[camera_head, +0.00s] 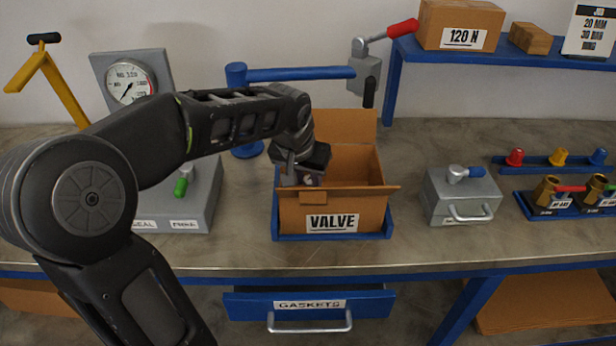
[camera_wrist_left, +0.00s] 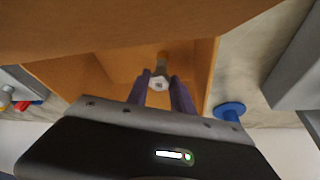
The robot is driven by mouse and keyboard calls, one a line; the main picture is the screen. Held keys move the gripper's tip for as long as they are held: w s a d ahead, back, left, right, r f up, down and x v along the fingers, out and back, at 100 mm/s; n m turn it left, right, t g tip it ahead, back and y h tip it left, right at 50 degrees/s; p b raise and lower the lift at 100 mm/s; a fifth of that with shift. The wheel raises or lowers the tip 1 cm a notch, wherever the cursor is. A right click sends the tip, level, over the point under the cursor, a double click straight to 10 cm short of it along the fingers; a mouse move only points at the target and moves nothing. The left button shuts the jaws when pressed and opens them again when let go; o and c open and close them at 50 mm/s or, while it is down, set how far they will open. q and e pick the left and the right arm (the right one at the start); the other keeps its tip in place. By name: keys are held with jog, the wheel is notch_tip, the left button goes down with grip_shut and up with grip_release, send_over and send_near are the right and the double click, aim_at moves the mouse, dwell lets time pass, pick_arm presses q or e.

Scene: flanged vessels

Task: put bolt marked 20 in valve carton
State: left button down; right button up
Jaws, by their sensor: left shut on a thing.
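The valve carton (camera_head: 333,221) is an open brown cardboard box with a VALVE label, standing in a blue tray on the workbench. My left gripper (camera_head: 305,178) reaches into its open top from the left. In the left wrist view the two purple-grey fingers (camera_wrist_left: 165,92) are shut on a bolt (camera_wrist_left: 159,81) with a pale hexagonal head and a darker shank. The carton's inner wall (camera_wrist_left: 110,62) surrounds it there. The bolt's marking cannot be read. My right gripper is not in view.
A blue-armed clamp (camera_head: 300,73) stands behind the carton. A grey metal box (camera_head: 462,196) with a handle stands to the right, and a gauge panel (camera_head: 130,85) to the left. The GASKETS drawer (camera_head: 309,304) is below. Bare bench lies between the carton and metal box.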

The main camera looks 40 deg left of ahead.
pick_arm(q)
jog(key=shift+f+b, duration=0.65)
jog(key=shift+f, duration=0.05)
dwell(0.4)
jog(key=c, duration=1)
grip_release()
jog(key=shift+c, duration=0.2)
jog(key=shift+r, duration=0.15)
jog(key=v, duration=0.7)
jog(key=shift+s+r, duration=0.2)
jog(key=shift+r, duration=0.1)
jog(key=shift+d, duration=0.1)
